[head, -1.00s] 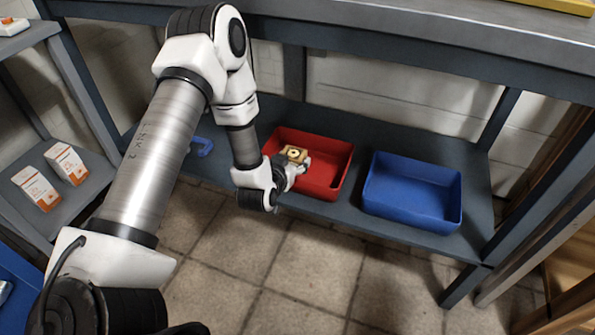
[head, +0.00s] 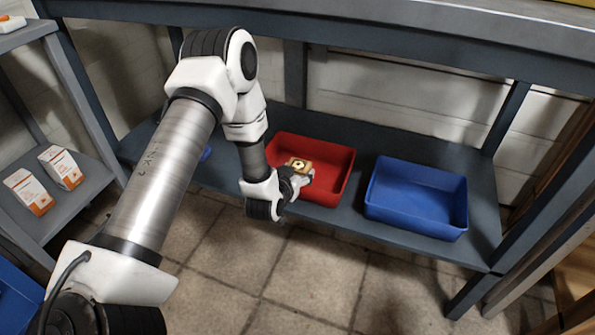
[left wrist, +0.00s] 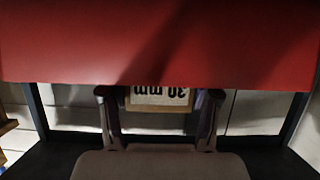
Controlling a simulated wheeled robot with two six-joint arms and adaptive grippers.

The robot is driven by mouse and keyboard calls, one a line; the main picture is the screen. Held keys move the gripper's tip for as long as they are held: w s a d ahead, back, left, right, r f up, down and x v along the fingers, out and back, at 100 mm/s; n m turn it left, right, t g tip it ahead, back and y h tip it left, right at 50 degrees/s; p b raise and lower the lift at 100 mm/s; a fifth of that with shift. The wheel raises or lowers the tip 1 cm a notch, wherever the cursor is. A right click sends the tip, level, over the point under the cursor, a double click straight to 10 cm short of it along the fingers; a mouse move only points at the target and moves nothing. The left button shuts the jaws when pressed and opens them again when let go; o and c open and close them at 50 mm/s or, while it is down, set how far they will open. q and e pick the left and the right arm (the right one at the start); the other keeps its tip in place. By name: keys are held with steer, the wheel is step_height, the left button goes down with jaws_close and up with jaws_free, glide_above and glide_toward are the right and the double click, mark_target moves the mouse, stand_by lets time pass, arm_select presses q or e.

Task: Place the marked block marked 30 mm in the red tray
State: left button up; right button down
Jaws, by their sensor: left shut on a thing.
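The marked block (head: 299,166) is a small tan block with a dark round spot on top. In the left wrist view the block (left wrist: 160,96) has a white label that reads "30 mm" upside down. My left gripper (head: 300,177) is shut on it, with one finger at each side of the block. In the head view the gripper and block are over the red tray (head: 335,184), toward its left side. The red tray (left wrist: 60,45) fills the top of the left wrist view. I cannot tell whether the block touches the tray floor. My right gripper is not in view.
A blue tray (head: 416,202) stands right of the red one on the same low shelf (head: 470,190). A workbench top (head: 420,45) overhangs the shelf. A side shelf at left holds orange-and-white boxes (head: 60,167). A blue object (head: 207,153) shows partly behind my arm.

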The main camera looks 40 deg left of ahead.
arm_select(q)
steer(key=o, duration=1.2)
steer(key=shift+r, duration=0.35)
steer(key=p+v, duration=0.6)
steer(key=v, duration=0.6)
steer(key=s+d+f+m+g+h, duration=0.1)
steer(key=s+d+f+g+h, duration=0.1)
steer(key=s+d+f+g, duration=0.55)
steer(key=s+d+f+m+g+h, duration=0.1)
steer(key=s+f+g, duration=0.25)
steer(key=s, duration=0.45)
steer(key=s+d+f+g, duration=0.2)
steer(key=s+f, duration=0.2)
steer(key=s, duration=0.3)
step_height(320, 180, up, 36)
steer(key=p, duration=3.5)
steer(key=shift+s+f, duration=0.1)
steer(key=shift+f, duration=0.1)
